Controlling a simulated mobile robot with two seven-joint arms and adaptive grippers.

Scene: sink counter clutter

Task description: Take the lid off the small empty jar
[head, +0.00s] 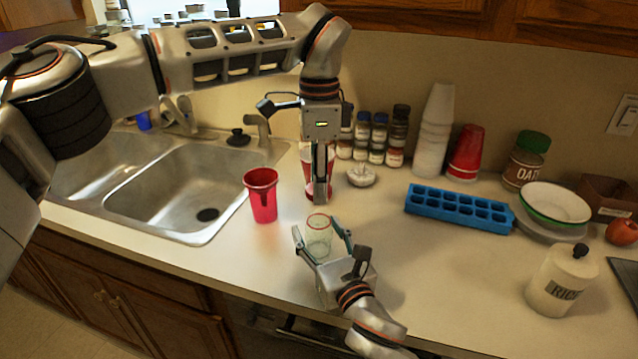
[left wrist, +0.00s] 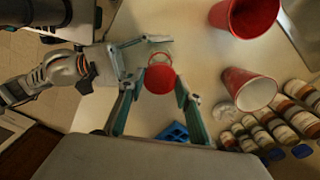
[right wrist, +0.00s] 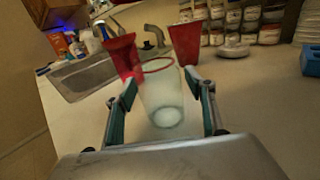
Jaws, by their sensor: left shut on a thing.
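The small empty jar (head: 319,238) is clear glass with a thin red rim and stands upright on the counter. Its top looks open in the right wrist view (right wrist: 163,100). A round red lid (left wrist: 160,79) is between my left fingertips in the left wrist view. My left gripper (head: 320,196) points down above and behind the jar, shut on the lid; the lid is hard to make out in the head view. My right gripper (head: 321,232) is low at the counter, its fingers on either side of the jar, with small gaps visible, so it looks open.
A red cup (head: 262,194) stands left of the jar; another red cup (head: 308,165) is behind my left gripper. The sink (head: 190,190) is at left. A blue ice tray (head: 458,209) and a white rice canister (head: 562,281) are at right.

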